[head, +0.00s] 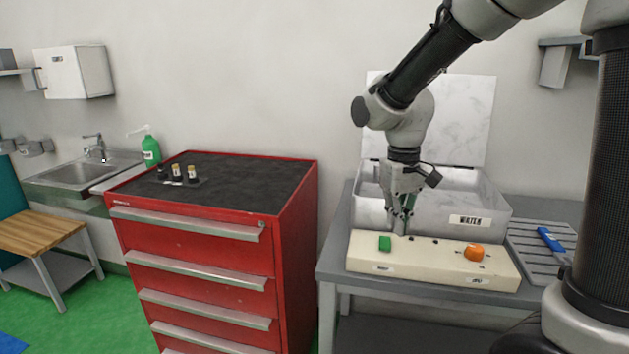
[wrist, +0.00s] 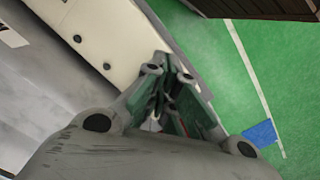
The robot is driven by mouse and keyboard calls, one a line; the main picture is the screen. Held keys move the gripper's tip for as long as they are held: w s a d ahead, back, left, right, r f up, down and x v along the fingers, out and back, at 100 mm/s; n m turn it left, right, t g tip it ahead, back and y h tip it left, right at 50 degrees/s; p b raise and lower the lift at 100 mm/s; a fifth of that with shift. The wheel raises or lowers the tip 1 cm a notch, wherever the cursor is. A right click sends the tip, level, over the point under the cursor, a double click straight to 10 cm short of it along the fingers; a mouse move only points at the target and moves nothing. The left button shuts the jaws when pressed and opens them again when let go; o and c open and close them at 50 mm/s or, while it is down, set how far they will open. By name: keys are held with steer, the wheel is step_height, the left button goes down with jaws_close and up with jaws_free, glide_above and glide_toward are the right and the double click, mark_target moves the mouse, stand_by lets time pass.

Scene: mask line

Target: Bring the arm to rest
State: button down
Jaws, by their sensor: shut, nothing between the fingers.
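My arm reaches in from the right in the head view, and my gripper (head: 400,228) points down at the cream control panel (head: 430,270). Its fingers are together and hold nothing. The fingertips are close to the panel's back edge, left of its middle; I cannot tell whether they touch it. In the wrist view my gripper (wrist: 158,122) shows beside the panel (wrist: 108,40), with green floor beyond.
An open-lidded bin (head: 370,205) stands behind the panel on a grey table (head: 333,270). A grooved tray (head: 530,235) with a blue item (head: 550,239) is to the right. A red drawer cabinet (head: 295,250) with small bottles (head: 178,173) on top stands left, across a gap.

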steer(key=s+d+r+m+t, duration=0.1)
steer(key=s+d+r+t, duration=0.1)
steer(key=s+d+r, duration=0.3)
steer(key=s+d+r+m+t, duration=0.2)
steer(key=s+d+r, duration=0.3)
steer(key=s+d, duration=0.3)
steer(key=s+t, duration=0.1)
steer(key=s, duration=0.2)
steer(key=shift+s+d, duration=0.15)
steer(key=shift+d, duration=0.25)
